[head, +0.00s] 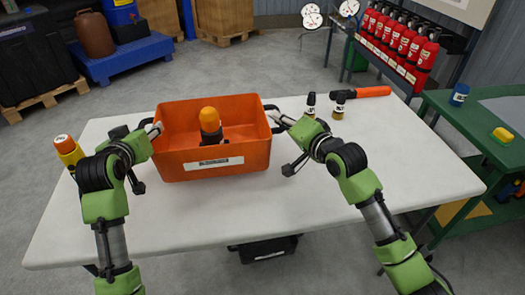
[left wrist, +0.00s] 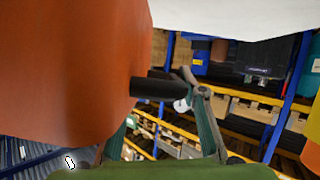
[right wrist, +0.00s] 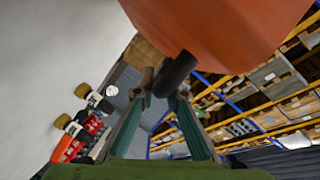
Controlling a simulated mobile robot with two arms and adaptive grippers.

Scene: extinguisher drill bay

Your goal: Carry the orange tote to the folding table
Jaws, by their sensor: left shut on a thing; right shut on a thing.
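The orange tote (head: 252,155) is upright over the back middle of the white folding table (head: 300,212). I cannot tell whether its base touches the tabletop. A black item with an orange top (head: 209,120) stands inside it. My left gripper (head: 154,129) is shut on the tote's left handle, a black bar (left wrist: 155,88) in the left wrist view. My right gripper (head: 281,119) is shut on the right handle, which shows in the right wrist view (right wrist: 176,72). The tote's orange wall fills much of both wrist views.
A yellow bottle with an orange cap (head: 68,152) is at the table's left edge. A green bench (head: 470,120) stands right. The table's front is clear.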

